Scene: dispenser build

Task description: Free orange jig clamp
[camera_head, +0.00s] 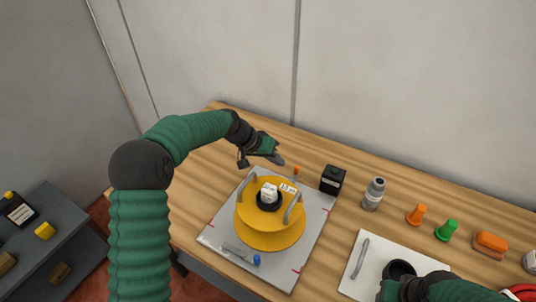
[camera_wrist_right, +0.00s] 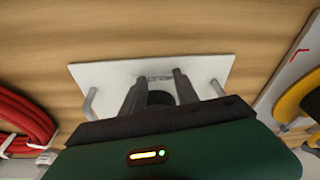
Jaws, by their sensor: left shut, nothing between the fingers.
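The orange jig clamp (camera_head: 297,170) is a small orange piece at the far corner of the grey jig plate (camera_head: 221,216). My left gripper (camera_head: 280,160) is shut and empty, just left of and above the orange clamp in the head view; whether it touches it I cannot tell. A yellow round housing (camera_head: 270,239) with two grey handles sits on the plate. A blue clamp (camera_head: 256,260) is at the near edge. My right gripper (camera_wrist_right: 157,80) has its fingers apart over a white panel (camera_wrist_right: 100,74), with a dark round part (camera_wrist_right: 160,98) visible between them.
A black box (camera_head: 333,180), a grey bottle (camera_head: 373,194), an orange piece (camera_head: 416,215), a green piece (camera_head: 447,231) and an orange block (camera_head: 490,244) stand along the back right. A red coiled hose (camera_wrist_right: 25,120) lies left in the wrist view. The table's left end is clear.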

